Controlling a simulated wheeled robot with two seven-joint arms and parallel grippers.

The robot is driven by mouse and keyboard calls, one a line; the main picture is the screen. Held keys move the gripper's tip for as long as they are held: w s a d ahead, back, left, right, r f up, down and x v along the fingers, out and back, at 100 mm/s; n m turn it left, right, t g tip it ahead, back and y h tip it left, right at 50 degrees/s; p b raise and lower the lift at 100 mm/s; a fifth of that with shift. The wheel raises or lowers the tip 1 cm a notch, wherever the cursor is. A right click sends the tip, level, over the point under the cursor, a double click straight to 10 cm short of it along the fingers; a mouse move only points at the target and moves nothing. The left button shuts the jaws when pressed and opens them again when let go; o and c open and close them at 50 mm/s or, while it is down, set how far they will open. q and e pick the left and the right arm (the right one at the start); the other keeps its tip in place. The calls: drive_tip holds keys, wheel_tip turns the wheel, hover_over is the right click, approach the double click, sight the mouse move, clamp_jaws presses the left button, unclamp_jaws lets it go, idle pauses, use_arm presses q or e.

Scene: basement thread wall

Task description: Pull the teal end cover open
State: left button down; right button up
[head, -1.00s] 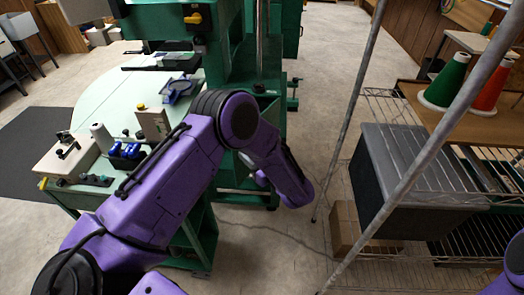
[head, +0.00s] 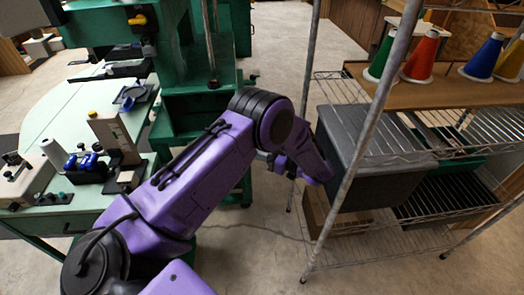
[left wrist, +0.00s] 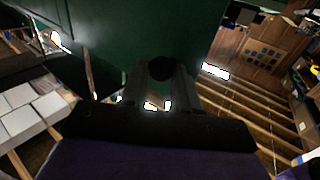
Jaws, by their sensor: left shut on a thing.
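A dark green-teal panel (left wrist: 110,35), which looks like the end cover, fills the upper middle of the left wrist view. A round black knob (left wrist: 160,67) shows against it. My left gripper (left wrist: 161,78) is shut on this knob, one finger on each side. In the head view my left arm reaches across the middle, and the hand (head: 268,157) points back toward the green machine (head: 205,105), partly hidden by the forearm. I cannot tell there how far the cover stands open. My right gripper is not in view.
A wire shelf rack (head: 420,158) with a dark grey bin (head: 375,150) and thread cones (head: 420,57) stands close on the right. Its slanting post (head: 350,150) is near my forearm. A pale green work table (head: 85,115) with fixtures is left. Concrete floor lies between.

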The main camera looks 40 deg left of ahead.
use_arm(q)
drive_tip(key=shift+w+a+r, duration=0.3)
drive_tip(key=shift+w+r, duration=0.15)
drive_tip(key=c, duration=1.1)
unclamp_jaws()
drive_tip(key=shift+o, duration=1.1)
drive_tip(key=shift+w+a+f, duration=0.1)
drive_tip(key=shift+a+f, duration=0.05)
drive_tip(key=shift+f, duration=0.1)
drive_tip(key=shift+f, duration=0.15)
